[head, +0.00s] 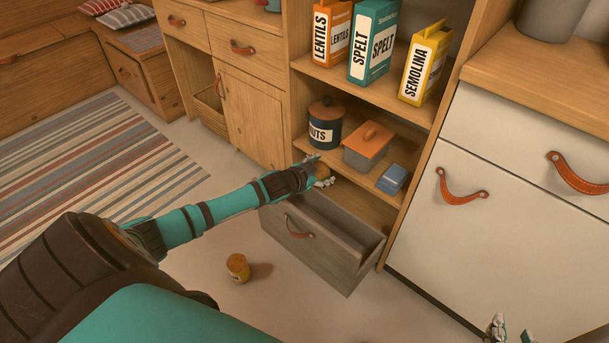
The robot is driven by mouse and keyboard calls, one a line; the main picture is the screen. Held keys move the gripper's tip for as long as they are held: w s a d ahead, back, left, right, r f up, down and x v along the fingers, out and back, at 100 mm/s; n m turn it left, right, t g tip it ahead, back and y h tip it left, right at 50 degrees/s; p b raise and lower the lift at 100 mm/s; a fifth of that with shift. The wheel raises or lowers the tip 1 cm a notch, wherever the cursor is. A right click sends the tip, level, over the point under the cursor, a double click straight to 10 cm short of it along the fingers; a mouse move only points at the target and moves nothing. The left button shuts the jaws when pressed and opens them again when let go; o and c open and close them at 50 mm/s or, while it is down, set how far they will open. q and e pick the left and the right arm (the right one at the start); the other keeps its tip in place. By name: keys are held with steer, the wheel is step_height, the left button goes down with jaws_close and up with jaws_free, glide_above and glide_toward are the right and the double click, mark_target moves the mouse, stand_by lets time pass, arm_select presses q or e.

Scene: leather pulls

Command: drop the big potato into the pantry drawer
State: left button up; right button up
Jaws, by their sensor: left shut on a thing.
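The pantry drawer (290,240) is the grey drawer at the bottom of the open shelf unit, pulled out, with a leather pull on its front. My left gripper (323,173) is above the back left part of the drawer. It is shut on a small-looking brown rounded thing (321,171), which appears to be the big potato and is mostly hidden by the fingers. The drawer's visible inside looks empty; part of it is hidden by its front. My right gripper (512,332) shows only its fingertips at the bottom right edge, apart and empty.
Above the drawer, a shelf holds a dark nuts jar (325,124), a box with an orange lid (368,146) and a blue box (392,179). White cabinet fronts (490,240) stand at right.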

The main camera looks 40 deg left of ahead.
arm_select(q)
step_height(320, 180, down, 2)
steer(key=shift+f+b, duration=0.1)
steer(key=shift+b, duration=1.05)
arm_select(e)
step_height(320, 180, up, 11)
steer(key=w+a+t+y, duration=0.2)
steer(key=t, duration=0.5)
steer(key=shift+w+a, duration=0.15)
steer(key=shift+w, duration=0.25)
arm_select(q)
steer(key=o, duration=1.4)
steer(key=shift+s, duration=0.1)
steer(key=v, duration=1.1)
steer(key=shift+s+r, duration=0.2)
steer(key=shift+s, duration=0.15)
